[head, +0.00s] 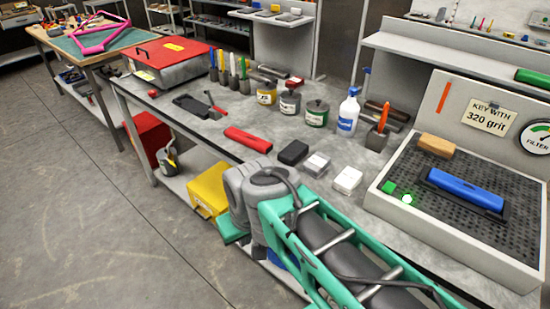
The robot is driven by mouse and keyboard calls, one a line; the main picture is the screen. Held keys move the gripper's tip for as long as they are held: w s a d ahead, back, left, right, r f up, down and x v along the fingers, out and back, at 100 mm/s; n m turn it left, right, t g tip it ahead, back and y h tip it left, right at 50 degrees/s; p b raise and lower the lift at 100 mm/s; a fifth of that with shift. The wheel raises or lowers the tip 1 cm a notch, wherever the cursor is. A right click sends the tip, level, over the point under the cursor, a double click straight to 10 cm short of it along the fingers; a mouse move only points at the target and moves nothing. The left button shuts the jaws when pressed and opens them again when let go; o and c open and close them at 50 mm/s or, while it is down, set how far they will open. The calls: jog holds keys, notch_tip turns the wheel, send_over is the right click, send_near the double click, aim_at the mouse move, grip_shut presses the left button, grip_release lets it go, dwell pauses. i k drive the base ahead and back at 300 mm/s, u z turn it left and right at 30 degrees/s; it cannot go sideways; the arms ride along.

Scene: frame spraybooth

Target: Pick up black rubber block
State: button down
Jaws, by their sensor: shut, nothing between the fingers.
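A black block (293,153), which looks like the black rubber block, lies flat on the grey worktop near its front edge. Its top and front show, and nothing covers it. My arm, with grey joints and a teal frame, rises from the bottom of the view in front of the bench, just below the block. I cannot make out my gripper's fingers in this view.
A white block (347,180) and a red tool (248,139) lie near the black block. Several tins, a spray bottle (348,112) and a rack of tools stand behind. A perforated tray (400,213) with a blue sanding block (466,189) is at right. A yellow box (207,190) sits below.

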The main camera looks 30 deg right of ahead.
aim_at(297, 150)
jog(key=u, duration=1.25)
jog(key=i, duration=0.55)
jog(key=z, duration=2.85)
jog(key=k, duration=0.3)
jog(key=u, duration=0.1)
